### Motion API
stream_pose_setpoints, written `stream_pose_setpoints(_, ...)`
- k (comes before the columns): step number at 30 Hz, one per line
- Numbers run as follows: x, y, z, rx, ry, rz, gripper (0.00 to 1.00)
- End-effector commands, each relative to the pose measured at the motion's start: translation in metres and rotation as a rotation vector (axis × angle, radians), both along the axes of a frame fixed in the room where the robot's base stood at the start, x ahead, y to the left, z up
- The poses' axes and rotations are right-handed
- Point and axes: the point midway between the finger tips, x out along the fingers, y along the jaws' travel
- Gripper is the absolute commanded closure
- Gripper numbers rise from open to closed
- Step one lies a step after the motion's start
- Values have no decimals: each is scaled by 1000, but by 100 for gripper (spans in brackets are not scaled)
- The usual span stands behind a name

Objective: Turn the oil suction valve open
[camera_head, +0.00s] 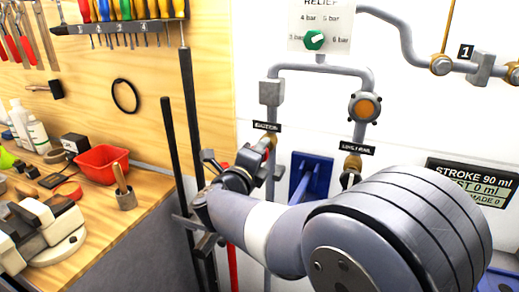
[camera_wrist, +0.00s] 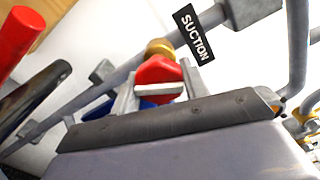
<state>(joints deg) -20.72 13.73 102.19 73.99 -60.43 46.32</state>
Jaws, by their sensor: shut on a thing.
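The oil suction valve is at the black SUCTION label, which shows in the wrist view (camera_wrist: 193,35) and the head view (camera_head: 266,126). Its brass fitting (camera_wrist: 160,47) sits on a grey pipe, and its red handle (camera_wrist: 158,70) shows just below. My gripper (camera_wrist: 158,88) is shut on the red handle, with one finger on each side of it. In the head view my arm reaches to the valve and my gripper (camera_head: 262,160) is partly hidden by my wrist. The exact angle of the handle is hard to tell.
A second labelled brass valve (camera_head: 353,162) stands right of the suction valve. A blue bracket (camera_head: 312,178) is on the white wall between them. A green relief knob (camera_head: 313,40) is above. The workbench (camera_head: 140,200) at left holds a red bin (camera_head: 102,163) and tools.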

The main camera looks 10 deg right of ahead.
Motion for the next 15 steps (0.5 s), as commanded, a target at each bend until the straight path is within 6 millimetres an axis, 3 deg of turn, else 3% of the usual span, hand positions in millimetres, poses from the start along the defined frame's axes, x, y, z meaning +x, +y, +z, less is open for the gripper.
stream_pose_setpoints(15, 0, 0, 2, -316, 231, 0, 80)
